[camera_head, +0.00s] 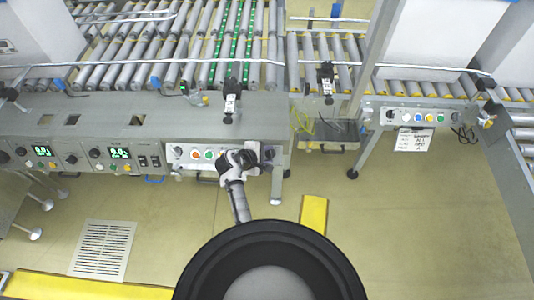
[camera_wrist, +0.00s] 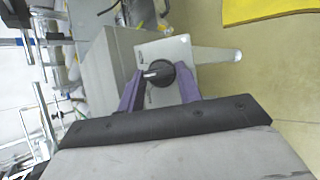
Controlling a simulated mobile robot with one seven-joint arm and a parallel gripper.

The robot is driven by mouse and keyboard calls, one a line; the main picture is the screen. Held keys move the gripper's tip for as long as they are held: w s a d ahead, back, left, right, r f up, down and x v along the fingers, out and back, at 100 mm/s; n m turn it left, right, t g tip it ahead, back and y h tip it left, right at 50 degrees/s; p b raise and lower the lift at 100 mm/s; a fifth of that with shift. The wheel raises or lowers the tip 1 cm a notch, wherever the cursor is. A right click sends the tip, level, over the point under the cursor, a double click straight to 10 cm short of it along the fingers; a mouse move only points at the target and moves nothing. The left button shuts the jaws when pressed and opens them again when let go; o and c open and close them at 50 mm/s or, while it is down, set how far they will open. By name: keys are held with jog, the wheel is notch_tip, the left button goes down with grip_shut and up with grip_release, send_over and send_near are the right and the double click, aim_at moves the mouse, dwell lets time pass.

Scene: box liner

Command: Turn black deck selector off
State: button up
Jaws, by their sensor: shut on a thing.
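The black deck selector (camera_wrist: 159,73) is a round black knob with a light grip bar, on a pale plate in the wrist view. My gripper (camera_wrist: 160,80) has its purple fingers on either side of the knob, shut on it. In the head view my gripper (camera_head: 243,158) is at the right part of the white control panel (camera_head: 203,166) and hides the knob there. The selector's exact setting is hard to tell.
Orange and green buttons (camera_head: 209,154) and another dark knob (camera_head: 178,151) sit left of my gripper. Digital displays (camera_head: 120,153) are further left. Roller conveyors (camera_head: 150,50) lie behind. A yellow floor block (camera_head: 313,213) stands right of my arm. Open floor lies in front.

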jog(key=shift+a, duration=0.1)
jog(key=o, duration=1)
jog(key=shift+r, duration=0.1)
jog(key=shift+w, duration=0.1)
